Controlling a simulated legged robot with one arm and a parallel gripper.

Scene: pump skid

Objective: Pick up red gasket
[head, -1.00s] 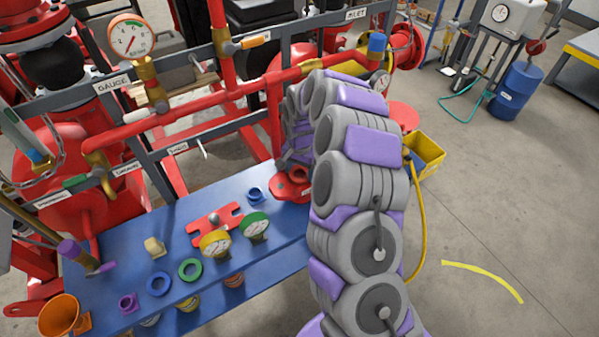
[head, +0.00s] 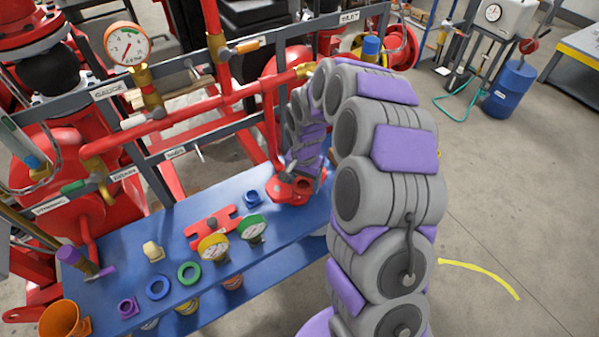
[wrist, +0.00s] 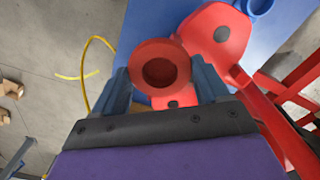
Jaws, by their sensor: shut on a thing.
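The red gasket (wrist: 160,47) is a thick ring with a dark round hole. In the wrist view it sits between the two blue fingers of my gripper (wrist: 163,82), which is shut on it. In the head view the red gasket (head: 303,178) shows at the right end of the blue bench (head: 170,225), at the end of my arm. The fingers are mostly hidden there. A red plate (wrist: 215,50) with a dark round spot lies behind the gasket in the wrist view. I cannot tell whether the gasket still touches it.
The bench holds a blue fitting (head: 253,199), a red bracket (head: 205,222), a yellow gauge (head: 213,246), a green gauge (head: 251,228), a blue ring (head: 157,287) and a green ring (head: 189,273). Red pipes (head: 165,125) run behind. Open floor (head: 500,200) lies to the right.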

